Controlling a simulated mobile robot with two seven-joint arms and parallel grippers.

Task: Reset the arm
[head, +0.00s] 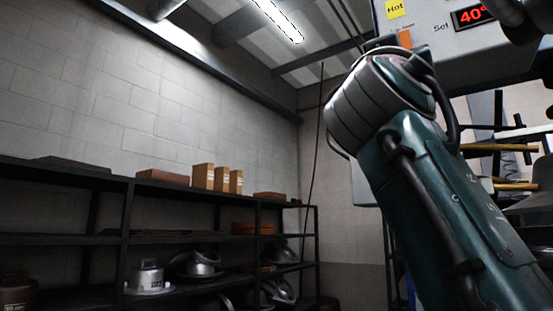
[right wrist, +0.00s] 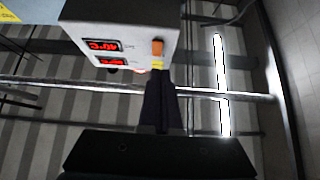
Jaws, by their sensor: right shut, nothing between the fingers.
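In the right wrist view my right gripper (right wrist: 163,88) is a dark pair of fingers, closed together and empty, in front of the lower edge of the press control box (right wrist: 125,35). Whether they touch the box I cannot tell. In the head view the control box (head: 430,42) carries a yellow "Hot" label and a red 40° display. My left gripper is in neither view.
A black shelf rack (head: 125,235) along the left wall holds metal hat moulds (head: 148,278), small tan boxes (head: 203,176) and flat brown boxes (head: 162,177). Yellow-brown bars (head: 515,186) and a metal press part (head: 535,203) stand at the right, partly behind my arm.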

